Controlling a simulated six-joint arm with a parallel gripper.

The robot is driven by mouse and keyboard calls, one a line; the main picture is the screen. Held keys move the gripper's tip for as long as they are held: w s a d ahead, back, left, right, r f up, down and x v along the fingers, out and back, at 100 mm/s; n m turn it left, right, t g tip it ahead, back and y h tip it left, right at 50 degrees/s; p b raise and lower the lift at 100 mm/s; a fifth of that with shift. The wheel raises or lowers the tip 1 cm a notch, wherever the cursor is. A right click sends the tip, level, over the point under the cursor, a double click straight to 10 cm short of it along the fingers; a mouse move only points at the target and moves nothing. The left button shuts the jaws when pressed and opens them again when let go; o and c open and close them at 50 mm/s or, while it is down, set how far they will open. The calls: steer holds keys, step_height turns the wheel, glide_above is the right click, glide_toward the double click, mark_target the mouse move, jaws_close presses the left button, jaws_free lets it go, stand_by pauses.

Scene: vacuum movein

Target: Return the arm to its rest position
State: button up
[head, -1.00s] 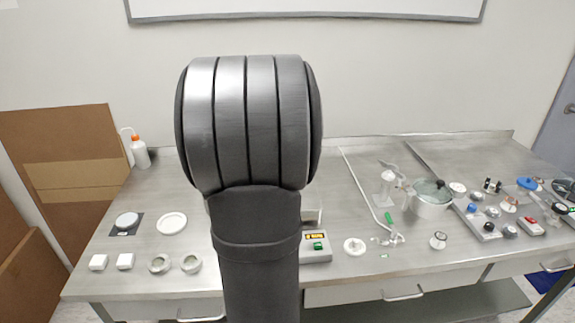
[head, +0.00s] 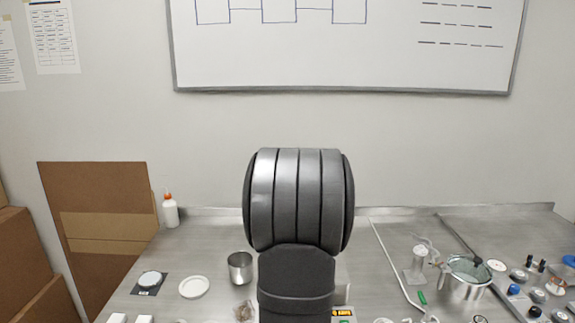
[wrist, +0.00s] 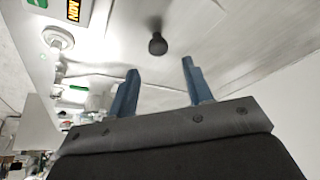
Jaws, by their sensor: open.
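My arm rises in the middle of the head view and hides part of the bench behind it; my gripper is not visible there. In the wrist view my gripper (wrist: 160,82) shows two blue fingers set apart, with nothing between them. A dark round knob-like thing (wrist: 157,45) lies beyond the fingertips, apart from them. The steel bench (head: 210,240) spreads below and around my arm.
At left are a wash bottle (head: 170,212), a metal cup (head: 240,267), a white dish (head: 194,287) and a small scale (head: 149,280). At right stand a lidded pot (head: 464,278) and several small parts. A whiteboard (head: 345,50) hangs behind.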

steer(key=x, duration=0.3)
steer(key=shift+f, duration=0.4)
steer(key=shift+r, duration=0.25)
